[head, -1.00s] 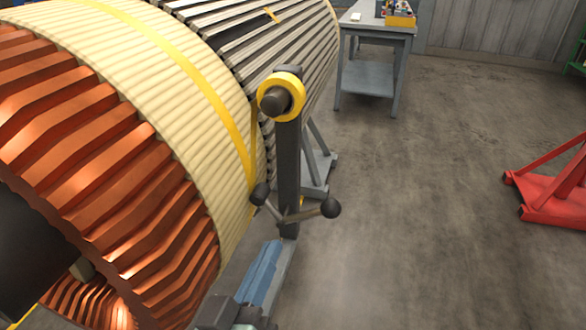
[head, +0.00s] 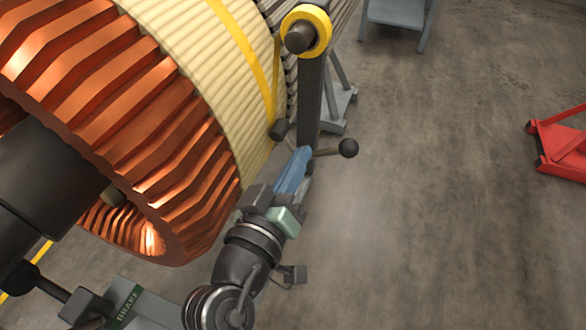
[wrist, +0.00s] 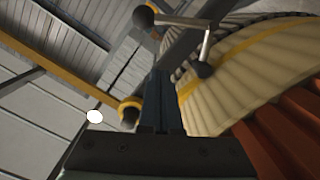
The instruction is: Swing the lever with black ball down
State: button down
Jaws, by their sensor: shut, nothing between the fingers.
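The lever's black ball (head: 348,148) is on a short grey rod standing out to the right of the dark upright post (head: 311,100). A second dark knob (head: 278,128) shows left of the post. In the wrist view one black ball (wrist: 143,16) is at the top and another (wrist: 205,70) is near the cream coil, joined by a bent silver rod (wrist: 185,22). My gripper (head: 303,155) has blue fingers, shut and empty. It is in front of the post in the head view and hides the lever's middle; contact cannot be told.
The big rotor with copper bars (head: 150,130) and cream winding (head: 200,60) fills the left. A yellow ring (head: 306,31) tops the post. A box marked BRAKE (head: 128,305) is at lower left, with another black ball (head: 22,278) nearby. Floor at right is open before a red stand (head: 560,145).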

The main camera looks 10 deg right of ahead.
aim_at(323, 155)
jog(key=shift+w+d+f, duration=0.6)
jog(key=shift+d, duration=0.3)
jog(key=shift+w+d+f, duration=0.55)
jog(key=shift+w+d, duration=0.1)
jog(key=shift+d, duration=0.2)
jog(key=shift+w+d+f, duration=0.6)
jog(key=shift+d, duration=0.3)
jog(key=shift+f, duration=0.1)
jog(key=shift+s+d+f+m+b, duration=0.1)
jog(key=shift+s+d+m+b, duration=0.05)
jog(key=shift+m+b, duration=0.25)
jog(key=shift+d+f+m+b, duration=0.1)
jog(key=shift+f+m+b, duration=0.15)
jog(key=shift+b, duration=0.2)
jog(key=f+m+b, duration=0.1)
jog(key=b, duration=0.1)
jog(key=d+f+m+b, duration=0.1)
jog(key=m+b, duration=0.1)
jog(key=b, duration=0.1)
jog(key=s+f+m+b, duration=0.1)
jog(key=m+b, duration=0.1)
jog(key=b, duration=0.1)
jog(key=shift+s+d+f+m+y, duration=0.1)
jog(key=shift+d+m+y, duration=0.15)
jog(key=shift+d+y, duration=0.05)
